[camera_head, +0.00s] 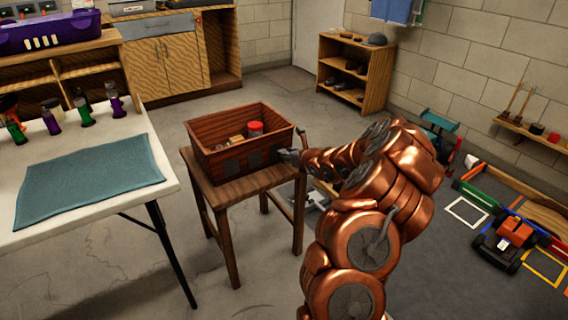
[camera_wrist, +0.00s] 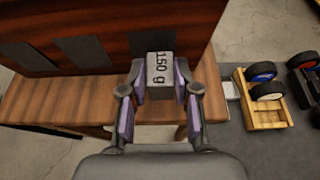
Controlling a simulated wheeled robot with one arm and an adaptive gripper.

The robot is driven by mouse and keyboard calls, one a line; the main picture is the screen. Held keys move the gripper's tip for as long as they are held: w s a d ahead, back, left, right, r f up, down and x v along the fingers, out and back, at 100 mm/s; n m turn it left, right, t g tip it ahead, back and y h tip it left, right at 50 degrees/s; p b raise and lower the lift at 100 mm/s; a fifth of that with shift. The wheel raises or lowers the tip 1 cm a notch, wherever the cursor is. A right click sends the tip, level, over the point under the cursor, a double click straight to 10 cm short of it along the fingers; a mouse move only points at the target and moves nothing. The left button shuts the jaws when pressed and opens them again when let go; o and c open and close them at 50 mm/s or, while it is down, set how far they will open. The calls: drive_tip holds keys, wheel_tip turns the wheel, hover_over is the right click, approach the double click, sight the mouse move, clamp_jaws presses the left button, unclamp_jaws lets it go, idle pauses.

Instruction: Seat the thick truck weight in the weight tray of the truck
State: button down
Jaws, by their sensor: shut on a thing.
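My gripper (camera_wrist: 160,92) is shut on a grey block marked "150 g" (camera_wrist: 160,72), the truck weight. The block sits between the two purple-padded fingers, close to the wall of the wooden crate. In the head view my gripper (camera_head: 288,156) is beside the crate's right front corner, and the block cannot be made out. An orange and black vehicle (camera_head: 503,240) stands on the dark mat at the right. I cannot tell whether it is the truck, and no weight tray can be made out.
The wooden crate (camera_head: 228,162), with a red-lidded jar (camera_head: 255,128) inside, stands on a small wooden table (camera_head: 230,190). A wooden wheeled vehicle (camera_wrist: 263,112) is at the right in the wrist view. A white table (camera_head: 120,203) stands at left. Bare floor lies between.

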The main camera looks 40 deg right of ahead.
sight(286, 162)
drive_tip(key=shift+w+a, duration=0.2)
drive_tip(key=shift+w, duration=0.1)
drive_tip(key=shift+w+a+f+b, duration=0.15)
drive_tip(key=shift+f+b, duration=0.1)
drive_tip(key=shift+f, duration=0.7)
drive_tip(key=shift+w+f+b, duration=0.15)
drive_tip(key=shift+f+b, duration=0.1)
drive_tip(key=shift+f, duration=0.65)
drive_tip(key=shift+f, duration=0.15)
drive_tip(key=c, duration=0.8)
unclamp_jaws()
drive_tip(key=shift+c, duration=0.2)
